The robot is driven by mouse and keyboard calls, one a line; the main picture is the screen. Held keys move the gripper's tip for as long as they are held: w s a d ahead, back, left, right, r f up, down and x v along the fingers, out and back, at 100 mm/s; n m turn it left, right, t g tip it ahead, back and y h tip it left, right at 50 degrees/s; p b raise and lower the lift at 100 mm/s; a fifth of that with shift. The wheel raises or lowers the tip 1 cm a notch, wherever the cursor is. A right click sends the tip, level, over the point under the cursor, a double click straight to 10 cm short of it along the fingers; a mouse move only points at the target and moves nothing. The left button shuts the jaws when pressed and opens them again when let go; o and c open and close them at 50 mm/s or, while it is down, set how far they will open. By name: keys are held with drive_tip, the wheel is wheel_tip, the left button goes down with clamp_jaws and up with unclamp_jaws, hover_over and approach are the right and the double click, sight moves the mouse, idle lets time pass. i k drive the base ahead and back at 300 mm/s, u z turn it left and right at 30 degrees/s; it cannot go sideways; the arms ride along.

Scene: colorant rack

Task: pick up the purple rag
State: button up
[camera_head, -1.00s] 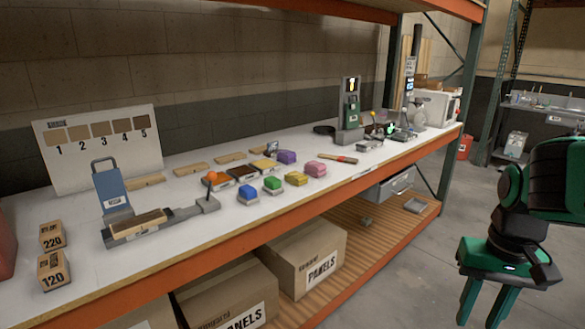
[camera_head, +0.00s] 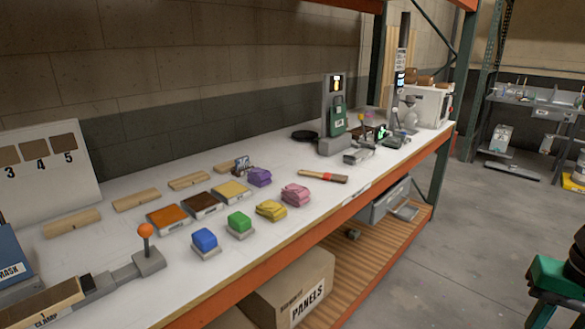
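The purple rag (camera_head: 260,177) is a small folded cloth on the white bench top, behind the pink rag (camera_head: 295,194) and the yellow rag (camera_head: 271,210). A small dark item with a label stands just left of it. My gripper (camera_head: 548,312) is at the lower right edge, far from the rag and out over the floor. Only its green upper part and the start of its fingers show; the fingertips are cut off by the frame.
A green block (camera_head: 239,223) and a blue block (camera_head: 205,240) sit near the front edge. Colour pads lie left of the purple rag.

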sight(258, 177)
drive_tip(key=u, duration=0.2)
drive_tip(key=i, duration=1.35)
drive_tip(key=u, duration=0.6)
